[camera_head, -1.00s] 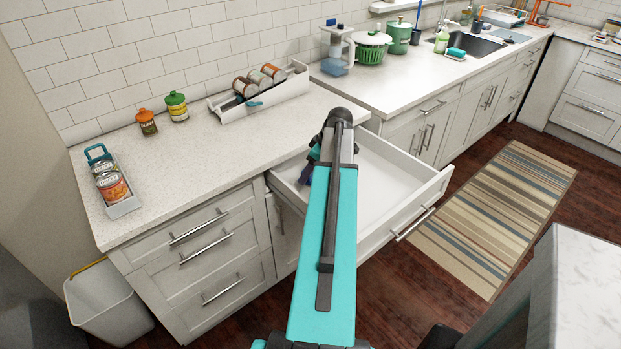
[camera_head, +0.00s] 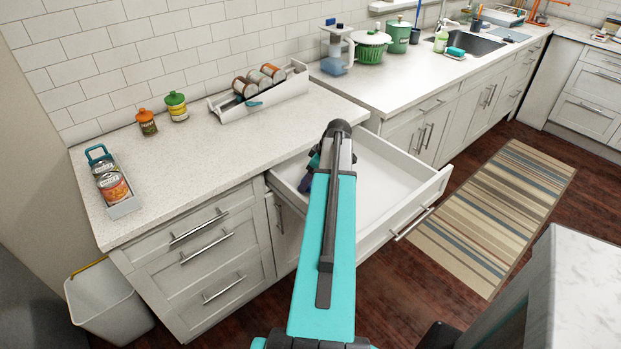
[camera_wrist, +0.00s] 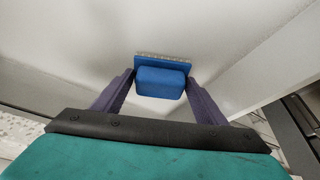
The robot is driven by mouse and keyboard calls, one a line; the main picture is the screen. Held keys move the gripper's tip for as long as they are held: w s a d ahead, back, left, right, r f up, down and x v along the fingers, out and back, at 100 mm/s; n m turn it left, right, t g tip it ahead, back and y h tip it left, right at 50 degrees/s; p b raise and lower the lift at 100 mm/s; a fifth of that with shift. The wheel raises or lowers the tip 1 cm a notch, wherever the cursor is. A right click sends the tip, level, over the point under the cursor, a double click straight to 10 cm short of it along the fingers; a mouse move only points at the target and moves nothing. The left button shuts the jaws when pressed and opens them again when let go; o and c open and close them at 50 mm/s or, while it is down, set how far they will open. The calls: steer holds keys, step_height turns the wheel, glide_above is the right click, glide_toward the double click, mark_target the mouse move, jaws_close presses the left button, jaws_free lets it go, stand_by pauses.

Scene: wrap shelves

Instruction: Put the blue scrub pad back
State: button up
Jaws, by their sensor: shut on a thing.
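The blue scrub pad (camera_wrist: 162,84), with a pale speckled strip along its far edge, shows in the wrist view between the two purple fingers. My gripper (camera_wrist: 160,80) is shut on it. Behind the pad are the pale inside faces of the open drawer (camera_head: 405,208). In the head view my teal arm reaches to the left part of this drawer, and a bit of my gripper (camera_head: 306,183) shows there. The pad is hidden by my arm in that view. I cannot tell whether it touches the drawer floor.
The drawer floor (camera_head: 385,182) right of my arm looks empty. The counter (camera_head: 215,155) above carries a white tray with cans (camera_head: 258,95), two jars (camera_head: 162,115) and a can caddy (camera_head: 122,208). Another blue-green pad (camera_head: 456,52) lies by the sink.

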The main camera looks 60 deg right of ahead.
steer(key=o, duration=1)
steer(key=shift+f, duration=0.1)
steer(key=shift+r, duration=0.25)
steer(key=shift+b+v, duration=0.9)
steer(key=shift+v, duration=5)
